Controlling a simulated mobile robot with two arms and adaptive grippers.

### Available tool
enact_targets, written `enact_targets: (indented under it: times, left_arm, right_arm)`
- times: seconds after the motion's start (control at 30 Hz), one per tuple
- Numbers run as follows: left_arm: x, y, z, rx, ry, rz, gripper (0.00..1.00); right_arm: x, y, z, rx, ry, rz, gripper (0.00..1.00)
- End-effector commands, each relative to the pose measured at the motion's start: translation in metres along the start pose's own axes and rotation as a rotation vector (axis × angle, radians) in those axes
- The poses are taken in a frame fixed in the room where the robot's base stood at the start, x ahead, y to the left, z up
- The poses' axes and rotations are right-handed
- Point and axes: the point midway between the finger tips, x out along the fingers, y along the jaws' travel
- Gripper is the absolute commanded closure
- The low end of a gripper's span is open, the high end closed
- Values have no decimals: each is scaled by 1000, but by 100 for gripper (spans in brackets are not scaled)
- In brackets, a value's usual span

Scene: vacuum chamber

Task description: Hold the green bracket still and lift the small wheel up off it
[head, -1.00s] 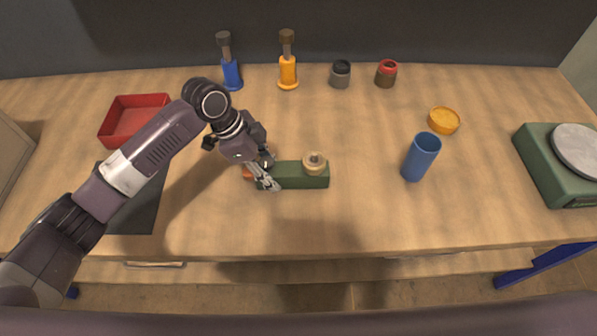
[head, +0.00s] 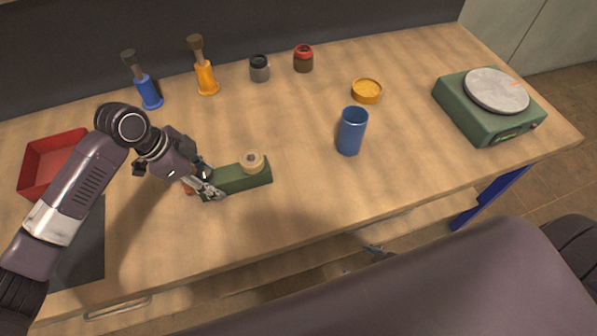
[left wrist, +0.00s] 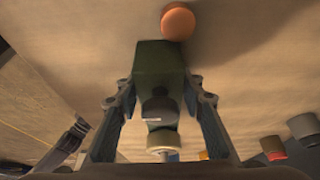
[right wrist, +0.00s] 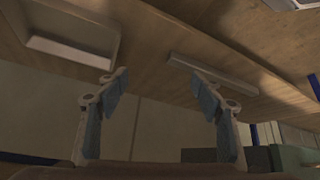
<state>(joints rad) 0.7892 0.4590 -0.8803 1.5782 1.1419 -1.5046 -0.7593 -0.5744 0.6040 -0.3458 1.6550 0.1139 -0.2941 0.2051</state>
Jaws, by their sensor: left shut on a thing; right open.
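The green bracket (head: 240,178) lies on the wooden table. The small wheel (head: 251,160), a pale tan ring, sits on top near its right end. My left gripper (head: 213,190) is shut on the bracket's left end. In the left wrist view the bracket (left wrist: 158,65) stands between both fingers (left wrist: 158,100), and a pale ring (left wrist: 162,141) that looks like the wheel shows beyond a dark part. My right gripper (head: 375,250) is below the table's front edge, well apart from the bracket. In the right wrist view it (right wrist: 160,78) is open and empty.
A blue cup (head: 351,132) stands right of the bracket, with an orange dish (head: 367,91) behind it. A green scale (head: 480,115) is far right, a red tray (head: 50,165) far left. An orange round piece (left wrist: 178,22) is beside the bracket. The table edge lies above my right gripper.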

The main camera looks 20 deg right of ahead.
Motion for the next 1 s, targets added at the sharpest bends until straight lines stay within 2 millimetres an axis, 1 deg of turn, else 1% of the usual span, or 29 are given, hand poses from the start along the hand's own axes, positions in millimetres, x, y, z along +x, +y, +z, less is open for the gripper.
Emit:
enact_targets:
  times: [0.03, 0.1, 0.17, 0.2, 0.27, 0.3, 0.37, 0.4, 0.5, 0.57, 0.6, 0.67, 0.7, 0.77, 0.8, 0.9, 1.0]
  left_arm:
    - [3, 3, 2, 0, -5, 8, 91]
    - [3, 3, 2, 0, -5, 8, 91]
    - [3, 3, 2, 0, -4, 8, 91]
    - [3, 3, 2, 0, -4, 8, 91]
    - [3, 3, 2, 0, -4, 8, 91]
    - [3, 3, 2, 0, -4, 8, 91]
    - [3, 3, 2, 0, -4, 8, 91]
    - [3, 3, 2, 0, -4, 8, 91]
    - [3, 3, 2, 0, -4, 8, 91]
    - [3, 3, 2, 0, -4, 8, 91]
    - [3, 3, 2, 0, -4, 8, 91]
    - [3, 3, 2, 0, -4, 8, 91]
    - [3, 3, 2, 0, -4, 8, 91]
    - [3, 3, 2, 0, -4, 8, 91]
    - [3, 3, 2, 0, -3, 8, 91]
    - [2, 3, 1, 0, -3, 8, 91]
    - [2, 2, 1, -1, -3, 7, 91]
  right_arm:
    - [-13, -9, -18, -18, 30, -30, 39]
    - [-31, -26, -42, -31, 69, -76, 39]
    - [-48, -41, -62, -42, 99, -118, 39]
    - [-60, -53, -74, -47, 118, -149, 39]
    - [-80, -72, -92, -56, 144, -198, 39]
    - [-94, -85, -103, -59, 161, -231, 39]
    - [-114, -104, -118, -64, 182, -281, 39]
    - [-129, -116, -127, -64, 195, -315, 39]
    - [-163, -145, -147, -65, 221, -395, 39]
    - [-183, -159, -160, -64, 239, -436, 39]
    - [-195, -166, -172, -64, 256, -459, 39]
    - [-206, -167, -198, -68, 299, -467, 39]
    - [-204, -158, -216, -75, 330, -447, 39]
    - [-200, -144, -240, -84, 371, -414, 39]
    - [-198, -134, -255, -89, 398, -391, 39]
    - [-192, -109, -290, -99, 457, -334, 39]
    - [-191, -87, -318, -107, 506, -288, 39]
